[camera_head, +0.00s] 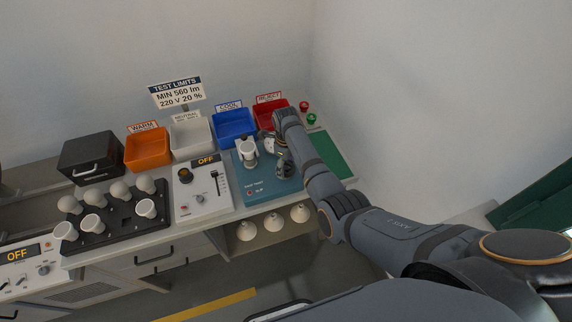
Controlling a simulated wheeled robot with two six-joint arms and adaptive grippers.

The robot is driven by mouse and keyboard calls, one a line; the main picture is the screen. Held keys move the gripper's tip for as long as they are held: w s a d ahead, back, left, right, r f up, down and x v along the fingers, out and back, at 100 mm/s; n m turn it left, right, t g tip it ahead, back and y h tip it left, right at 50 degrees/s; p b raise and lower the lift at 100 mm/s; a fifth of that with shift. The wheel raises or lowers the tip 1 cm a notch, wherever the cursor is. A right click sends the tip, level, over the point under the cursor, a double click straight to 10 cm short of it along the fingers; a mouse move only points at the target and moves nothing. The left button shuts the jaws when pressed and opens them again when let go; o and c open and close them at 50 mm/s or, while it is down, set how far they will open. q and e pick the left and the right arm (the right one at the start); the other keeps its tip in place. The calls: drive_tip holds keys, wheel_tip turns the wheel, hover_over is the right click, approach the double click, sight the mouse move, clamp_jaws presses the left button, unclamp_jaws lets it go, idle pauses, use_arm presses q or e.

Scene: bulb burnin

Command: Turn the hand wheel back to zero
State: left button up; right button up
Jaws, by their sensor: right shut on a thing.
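The teal test fixture (270,188) stands on the right half of the bench, with a white upright part (248,151) on it. A small dark round part, which looks like the hand wheel (284,166), is at the fixture's right side, partly covered by my arm. My right gripper (273,149) reaches down over the fixture from behind my forearm. It is shut on what appears to be the hand wheel; the contact is small and partly hidden. The wheel's angle and any zero mark cannot be read. My left gripper is not in view.
Left of the fixture stands a white control box (202,196) reading OFF. A black tray (118,222) holds several bulbs. Orange (148,150), white, blue (234,126) and red (270,112) bins line the back. A green mat (331,154) and two buttons are at the right.

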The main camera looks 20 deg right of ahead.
drive_tip(key=n+p, duration=0.2)
drive_tip(key=n, duration=0.2)
drive_tip(key=shift+r, duration=0.2)
drive_tip(key=n+p, duration=0.1)
drive_tip(key=n, duration=0.3)
drive_tip(key=shift+f+p, duration=0.1)
drive_tip(key=shift+p, duration=0.3)
drive_tip(key=n, duration=0.2)
drive_tip(key=shift+n+p, duration=0.4)
drive_tip(key=n+p, duration=0.1)
drive_tip(key=n, duration=0.9)
drive_tip(key=shift+p, duration=0.35)
drive_tip(key=n, duration=0.3)
drive_tip(key=shift+f+n, duration=0.1)
drive_tip(key=shift+n, duration=0.2)
drive_tip(key=n+p, duration=0.1)
drive_tip(key=n, duration=1.1)
drive_tip(key=shift+n, duration=0.3)
drive_tip(key=n, duration=1.2)
drive_tip(key=shift+n+p, duration=0.3)
drive_tip(key=shift+n, duration=0.1)
